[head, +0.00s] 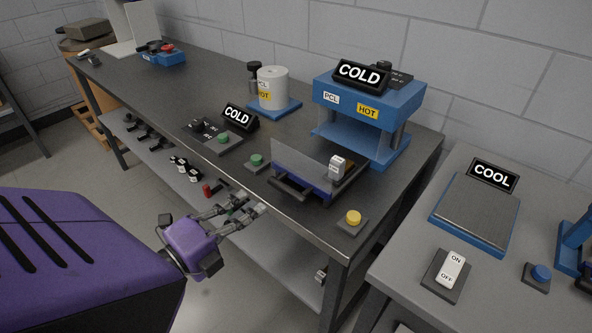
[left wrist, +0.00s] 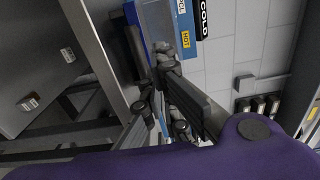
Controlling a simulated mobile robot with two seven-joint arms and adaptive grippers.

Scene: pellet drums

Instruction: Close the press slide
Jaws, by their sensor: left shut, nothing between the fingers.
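The blue press (head: 370,107) stands at the right of the dark workbench in the head view, with a COLD display on top. In front of it, towards the bench's front edge, is the slide (head: 301,182), with a blue front, a dark handle bar and a clear upright guard. The slide sits out from the press. My left gripper (head: 256,201) is shut and empty. It is just off the bench's front edge, left of and below the handle, apart from it. In the left wrist view its fingers (left wrist: 167,65) point towards the blue press parts. My right gripper is not in view.
A yellow button (head: 353,218) is right of the slide, and a green button (head: 256,161) is left of it. A white drum (head: 273,87) and a second COLD display (head: 238,117) stand further left. A grey side table (head: 408,246) with a COOL plate is at right.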

